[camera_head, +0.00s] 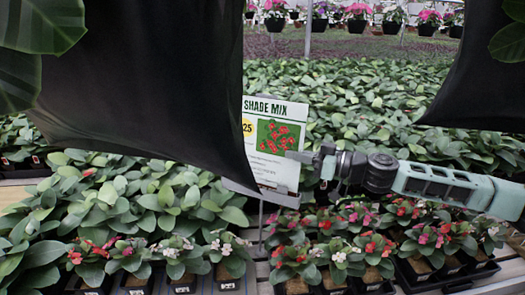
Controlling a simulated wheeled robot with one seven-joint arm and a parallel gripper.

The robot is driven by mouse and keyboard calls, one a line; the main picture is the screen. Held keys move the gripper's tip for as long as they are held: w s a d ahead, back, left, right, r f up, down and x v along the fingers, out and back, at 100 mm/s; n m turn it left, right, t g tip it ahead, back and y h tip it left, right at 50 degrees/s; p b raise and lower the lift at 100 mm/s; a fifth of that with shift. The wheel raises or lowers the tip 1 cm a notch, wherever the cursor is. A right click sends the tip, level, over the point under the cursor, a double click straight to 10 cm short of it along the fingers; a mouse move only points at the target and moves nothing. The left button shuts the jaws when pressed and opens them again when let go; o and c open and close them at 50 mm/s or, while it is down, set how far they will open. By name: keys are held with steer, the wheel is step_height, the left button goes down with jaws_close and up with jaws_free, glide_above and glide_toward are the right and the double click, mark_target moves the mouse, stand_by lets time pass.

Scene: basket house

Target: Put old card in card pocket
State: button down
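A white card (252,172) headed "SHADE MIX", with a yellow "25" spot and a picture of red flowers, stands upright near the middle. Its left side is hidden behind dark cloth. A grey holder (284,199) shows along the card's bottom edge, on a thin post above the plants; it may be the card pocket. I cannot tell how deep the card sits in it. My gripper (303,157) reaches in from the right, its tip overlapping the card's right edge. I cannot tell whether its fingers are open or closed on the card.
Dark cloth (150,90) hangs at the left, and another dark cloth (480,90) hangs at upper right. Trays of flowering plants (345,245) stand below the gripper on a slatted bench (240,270). Leafy plants (130,195) crowd the left, and more fill the background.

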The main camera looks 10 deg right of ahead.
mark_target(299, 136)
steer(key=shift+w+d+r+p, duration=0.15)
steer(key=shift+r+p, duration=0.2)
steer(key=shift+r, duration=0.85)
steer(key=shift+w+r+p, duration=0.2)
steer(key=shift+r+p, duration=0.2)
steer(key=shift+r, duration=0.85)
steer(key=shift+w+d+r+p, duration=0.15)
steer(key=shift+r+p, duration=0.2)
steer(key=shift+r, duration=0.85)
steer(key=shift+s+a+r, duration=0.15)
steer(key=shift+s+a, duration=0.45)
steer(key=shift+s, duration=0.4)
steer(key=shift+s+a+r, duration=0.2)
steer(key=shift+s+a, duration=0.4)
steer(key=shift+s, duration=0.45)
steer(key=shift+s+a+r, duration=0.15)
steer(key=shift+s+a, duration=0.45)
steer(key=shift+s, duration=0.4)
steer(key=shift+f, duration=0.1)
